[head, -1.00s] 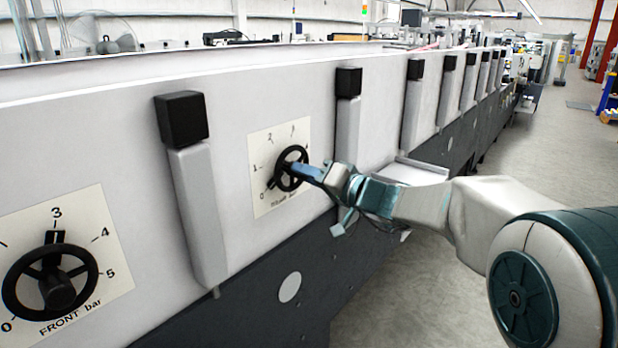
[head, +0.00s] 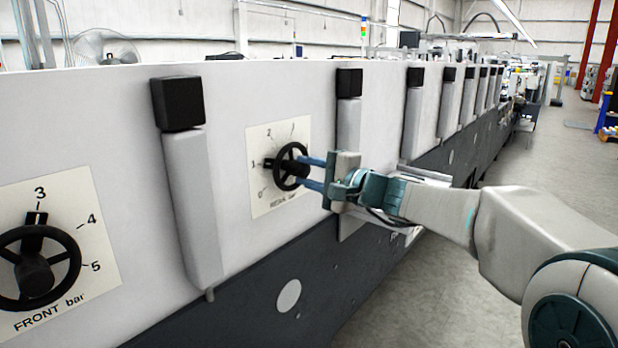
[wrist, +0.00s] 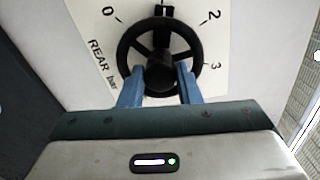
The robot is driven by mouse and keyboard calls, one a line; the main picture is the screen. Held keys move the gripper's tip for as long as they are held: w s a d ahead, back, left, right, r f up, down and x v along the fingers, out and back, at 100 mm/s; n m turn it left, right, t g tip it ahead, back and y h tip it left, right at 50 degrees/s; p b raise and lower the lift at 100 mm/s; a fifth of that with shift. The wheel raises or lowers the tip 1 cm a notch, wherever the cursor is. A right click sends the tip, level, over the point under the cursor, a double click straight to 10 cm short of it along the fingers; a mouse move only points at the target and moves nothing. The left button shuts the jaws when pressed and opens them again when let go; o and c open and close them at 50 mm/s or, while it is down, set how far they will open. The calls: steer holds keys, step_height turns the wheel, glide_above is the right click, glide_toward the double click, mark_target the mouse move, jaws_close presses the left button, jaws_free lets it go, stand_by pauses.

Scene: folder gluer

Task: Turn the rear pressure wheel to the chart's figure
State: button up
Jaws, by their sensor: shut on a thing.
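The rear pressure wheel (head: 291,152) is a black spoked handwheel with a hub on a white dial plate (head: 262,199) marked REAR bar. Its black pointer tab points at about 1 in the head view. In the wrist view the wheel (wrist: 126,41) has its tab at the top, between 0 and 2, covering the figure there. My gripper (head: 306,172) is shut on the wheel; its two blue fingers, also in the wrist view (wrist: 160,84), lie on either side of the hub. No chart can be made out.
The front wheel (head: 36,274) on its own FRONT bar plate is at the lower left, its tab at 3. Grey upright bars with black caps (head: 178,103) stand out from the machine's side between the dials. The floor (head: 430,290) to the right is open.

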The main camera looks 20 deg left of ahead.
steer(key=m, duration=0.4)
steer(key=shift+m, duration=0.3)
steer(key=m+p, duration=0.2)
steer(key=m, duration=0.3)
steer(key=m+p, duration=0.4)
steer(key=m, duration=0.2)
steer(key=shift+r+m, duration=0.1)
steer(key=shift+m, duration=0.2)
steer(key=shift+m+p, duration=1)
steer(key=shift+m, duration=0.3)
steer(key=shift+f, duration=0.2)
steer(key=o, duration=1)
steer(key=shift+c, duration=0.2)
steer(key=shift+r, duration=0.1)
